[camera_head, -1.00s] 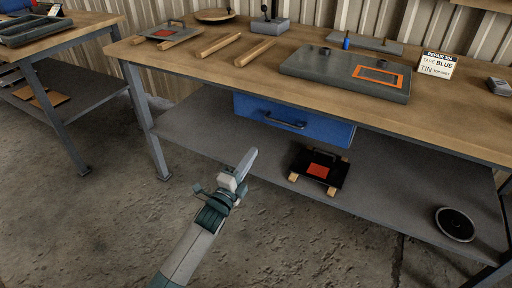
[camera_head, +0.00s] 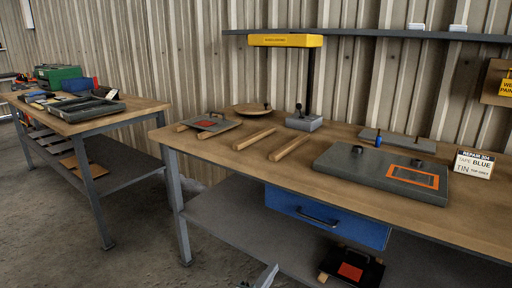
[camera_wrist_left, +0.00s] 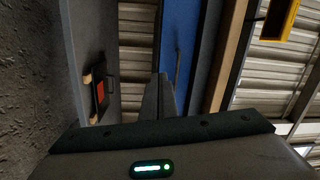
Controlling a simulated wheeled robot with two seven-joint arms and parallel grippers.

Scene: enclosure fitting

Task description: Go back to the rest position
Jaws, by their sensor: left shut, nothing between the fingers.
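My left gripper (camera_head: 266,277) shows only as a tip at the bottom edge of the head view, in front of the workbench's lower shelf. In the left wrist view its fingers (camera_wrist_left: 160,98) are together with nothing between them. They are apart from the blue drawer (camera_wrist_left: 180,45) beyond them. My right gripper is in neither view.
A blue drawer (camera_head: 325,216) hangs below. A black plate with a red square (camera_head: 350,271) lies on the lower shelf. A second bench (camera_head: 85,122) stands left.

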